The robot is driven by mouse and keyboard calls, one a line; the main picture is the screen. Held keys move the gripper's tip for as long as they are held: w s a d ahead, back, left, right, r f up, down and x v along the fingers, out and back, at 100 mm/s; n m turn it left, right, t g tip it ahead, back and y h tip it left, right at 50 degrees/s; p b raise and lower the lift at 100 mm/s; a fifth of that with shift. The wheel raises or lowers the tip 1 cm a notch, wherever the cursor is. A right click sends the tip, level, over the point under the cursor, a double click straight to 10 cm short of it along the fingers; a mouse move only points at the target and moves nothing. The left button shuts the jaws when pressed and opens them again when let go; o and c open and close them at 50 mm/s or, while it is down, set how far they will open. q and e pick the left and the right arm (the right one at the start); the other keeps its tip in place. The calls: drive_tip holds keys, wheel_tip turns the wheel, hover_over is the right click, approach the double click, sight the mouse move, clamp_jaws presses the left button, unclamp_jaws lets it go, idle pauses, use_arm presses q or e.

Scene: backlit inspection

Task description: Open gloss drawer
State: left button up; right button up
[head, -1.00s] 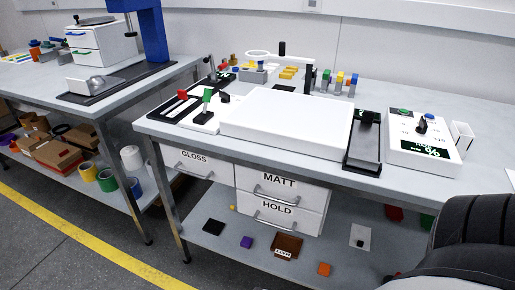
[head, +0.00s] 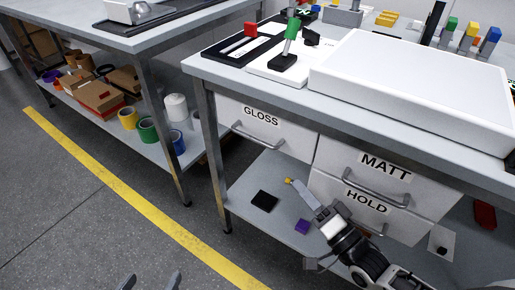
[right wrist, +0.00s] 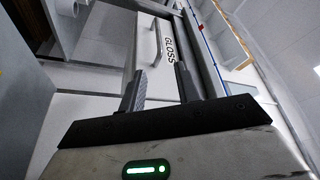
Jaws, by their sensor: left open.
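The gloss drawer (head: 240,112) is a white front labelled GLOSS under the bench's left end, and it looks shut. Its grey bar handle (head: 257,138) is clear of both grippers. In the right wrist view the gloss drawer (right wrist: 143,72) and its handle (right wrist: 155,40) show beyond the fingers. My right gripper (head: 300,190) is below and right of that handle, in front of the lower shelf. In the right wrist view the fingers of the right gripper (right wrist: 160,78) are apart with nothing between them. My left gripper (head: 151,280) shows only its two separated fingertips at the bottom edge.
The MATT drawer (head: 350,165) and HOLD drawer (head: 345,208) look shut, right of the gloss drawer. A bench leg (head: 211,150) stands just left of it. A black square (head: 264,200) and a purple block (head: 302,226) lie on the lower shelf. The floor in front is clear.

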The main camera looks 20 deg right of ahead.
sight(261, 142)
use_arm(q)
drive_tip(key=f, duration=0.1)
drive_tip(key=f+b, duration=0.1)
drive_tip(key=shift+w+d+f+g, duration=0.2)
drive_tip(key=shift+d+f+g, duration=0.1)
use_arm(e)
drive_tip(key=x, duration=1.6)
drive_tip(key=shift+f, duration=0.15)
clamp_jaws()
